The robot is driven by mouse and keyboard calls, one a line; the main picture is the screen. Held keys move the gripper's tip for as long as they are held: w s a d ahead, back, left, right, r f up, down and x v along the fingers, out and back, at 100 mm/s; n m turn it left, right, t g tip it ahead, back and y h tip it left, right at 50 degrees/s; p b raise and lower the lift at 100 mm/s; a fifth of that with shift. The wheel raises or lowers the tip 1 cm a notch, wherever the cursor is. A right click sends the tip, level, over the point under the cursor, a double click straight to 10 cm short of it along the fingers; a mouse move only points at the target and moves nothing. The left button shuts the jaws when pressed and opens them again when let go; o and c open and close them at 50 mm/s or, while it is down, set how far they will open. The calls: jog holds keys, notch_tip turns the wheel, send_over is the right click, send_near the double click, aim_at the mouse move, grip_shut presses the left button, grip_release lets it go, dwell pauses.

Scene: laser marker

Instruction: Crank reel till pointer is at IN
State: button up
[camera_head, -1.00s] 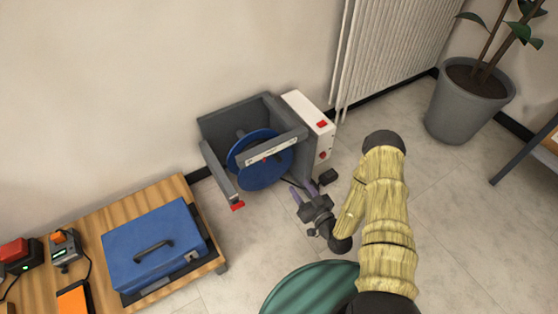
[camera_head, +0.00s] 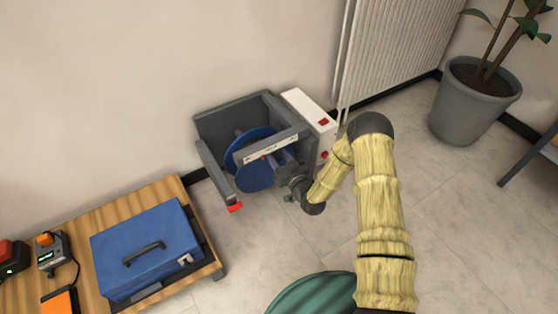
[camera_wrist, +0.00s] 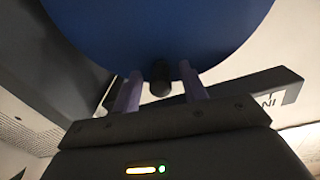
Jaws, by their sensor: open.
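The blue reel (camera_head: 252,174) sits in a grey frame (camera_head: 222,122) on the floor. My gripper (camera_head: 283,158) is at the reel's right front, its purple fingers reaching under the frame's front bar. In the wrist view, the open fingers (camera_wrist: 160,73) stand either side of a short black knob (camera_wrist: 160,80) at the lower edge of the reel (camera_wrist: 165,30). There is a gap on each side of the knob. A white label strip (camera_head: 283,144) lies along the front bar; its IN mark (camera_wrist: 269,100) shows at right in the wrist view. A small red pointer mark is too small to read.
A white box (camera_head: 309,108) with red buttons is at the frame's right. A red-tipped grey arm (camera_head: 235,207) juts forward at left. A wooden table (camera_head: 60,237) with a blue case (camera_head: 145,250) stands at left. Floor to the right is clear up to the potted plant (camera_head: 472,105).

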grip_shut()
jog(key=shift+a, duration=0.1)
jog(key=shift+r, duration=0.1)
